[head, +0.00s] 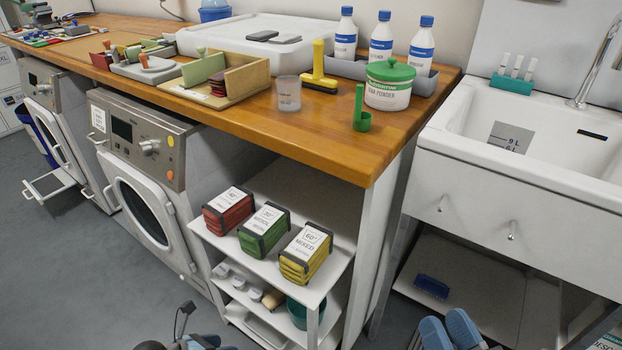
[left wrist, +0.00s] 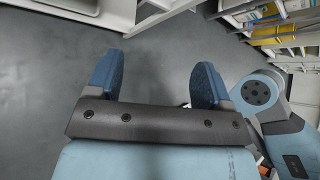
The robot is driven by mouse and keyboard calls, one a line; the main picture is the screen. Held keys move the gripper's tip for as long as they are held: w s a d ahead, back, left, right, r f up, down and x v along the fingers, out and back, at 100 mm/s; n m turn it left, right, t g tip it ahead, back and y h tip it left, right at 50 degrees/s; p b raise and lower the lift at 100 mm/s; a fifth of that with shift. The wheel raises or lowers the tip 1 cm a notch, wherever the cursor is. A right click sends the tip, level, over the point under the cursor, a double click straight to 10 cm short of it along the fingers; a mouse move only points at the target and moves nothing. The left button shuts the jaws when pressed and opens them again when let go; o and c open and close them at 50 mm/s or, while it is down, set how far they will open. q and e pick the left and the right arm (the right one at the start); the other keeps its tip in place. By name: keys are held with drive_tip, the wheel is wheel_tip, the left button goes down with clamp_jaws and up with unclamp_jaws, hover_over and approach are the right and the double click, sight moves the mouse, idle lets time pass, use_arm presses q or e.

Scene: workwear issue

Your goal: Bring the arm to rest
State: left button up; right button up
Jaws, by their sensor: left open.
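My left gripper (left wrist: 155,85) shows in the left wrist view with its two blue fingers spread wide apart. Nothing is between them, and only grey floor lies beyond. My right gripper (head: 449,331) shows at the bottom edge of the head view, in front of the sink unit. Its two blue fingers sit side by side, but I cannot tell whether there is a gap between them. I see nothing held in it. Part of my left arm shows at the bottom left of the head view; its gripper cannot be made out there.
A wooden worktop (head: 300,120) carries trays, bottles and a green-lidded tub (head: 389,92). A shelf under it holds a red (head: 228,210), a green (head: 263,230) and a yellow bundle (head: 305,254). Grey floor (head: 60,290) is clear at left.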

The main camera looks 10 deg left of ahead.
use_arm(q)
drive_tip(key=s+d+r+n+t, duration=0.1)
drive_tip(key=d+r+n+t, duration=0.2)
drive_tip(key=d+r+n, duration=0.6)
drive_tip(key=s+d+r+n+t+h, duration=0.15)
drive_tip(key=r+n+t, duration=0.25)
drive_tip(key=r+n, duration=1)
drive_tip(key=s+d+r+n+t, duration=0.1)
drive_tip(key=d+r+n+t, duration=0.2)
drive_tip(key=d+r+n, duration=0.65)
drive_tip(key=s+a+r+n+g+y+p, duration=0.2)
drive_tip(key=a+r+g+y+p, duration=0.4)
drive_tip(key=p, duration=3.1)
drive_tip(key=s+a+r, duration=0.1)
drive_tip(key=a, duration=0.4)
drive_tip(key=shift+s+n+g, duration=0.2)
drive_tip(key=shift+n+g, duration=0.1)
drive_tip(key=shift+n, duration=0.05)
use_arm(e)
drive_tip(key=s+d+r+g+h, duration=0.4)
drive_tip(key=d+r+g+h, duration=0.1)
drive_tip(key=d+g+h, duration=0.1)
drive_tip(key=shift+d+r+g, duration=0.25)
drive_tip(key=shift+d+g, duration=0.25)
drive_tip(key=shift+d, duration=0.45)
